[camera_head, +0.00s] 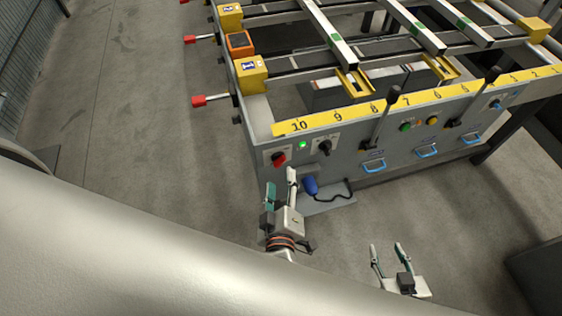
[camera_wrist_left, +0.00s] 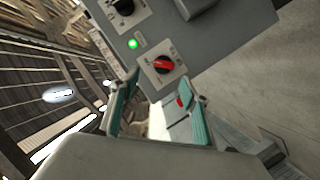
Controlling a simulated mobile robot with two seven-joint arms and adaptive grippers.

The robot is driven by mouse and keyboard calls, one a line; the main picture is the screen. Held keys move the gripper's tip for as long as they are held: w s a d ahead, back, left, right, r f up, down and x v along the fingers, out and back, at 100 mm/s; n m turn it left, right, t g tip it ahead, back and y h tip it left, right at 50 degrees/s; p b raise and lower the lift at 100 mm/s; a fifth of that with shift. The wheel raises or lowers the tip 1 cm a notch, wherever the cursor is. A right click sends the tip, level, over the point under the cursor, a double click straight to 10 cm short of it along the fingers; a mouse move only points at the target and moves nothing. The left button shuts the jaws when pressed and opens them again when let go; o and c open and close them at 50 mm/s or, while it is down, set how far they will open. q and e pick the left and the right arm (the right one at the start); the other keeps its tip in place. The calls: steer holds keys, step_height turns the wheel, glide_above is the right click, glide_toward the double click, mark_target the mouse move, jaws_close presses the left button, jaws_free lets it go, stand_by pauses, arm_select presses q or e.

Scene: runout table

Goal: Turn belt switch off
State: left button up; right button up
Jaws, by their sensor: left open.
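A red rotary switch (camera_head: 278,158) on a light square plate sits at the left end of the table's grey front panel. In the left wrist view the red switch (camera_wrist_left: 163,65) lies ahead of the fingertips. Its label is too small to read. A green lamp (camera_head: 303,145) glows beside it, with a black rotary knob (camera_head: 325,147) further right. My left gripper (camera_head: 281,186) is open and empty, just below the red switch and apart from it; its teal finger pads (camera_wrist_left: 158,103) show in the wrist view. My right gripper (camera_head: 388,254) is open and empty, lower right.
Black-knobbed levers (camera_head: 393,94), green and yellow buttons (camera_head: 432,121) and blue handles (camera_head: 427,151) line the panel to the right. A blue object (camera_head: 310,186) with a black cord is near my left gripper. Red-tipped rods (camera_head: 199,100) stick out left. Floor at left is clear.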

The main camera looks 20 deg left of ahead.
mark_target(280, 165)
arm_select(q)
steer(key=shift+g, duration=0.3)
steer(key=x, duration=0.7)
steer(key=shift+w+a+f+b, duration=0.2)
steer(key=shift+w+f+b, duration=0.05)
steer(key=shift+f+b, duration=0.05)
steer(key=c, duration=1.1)
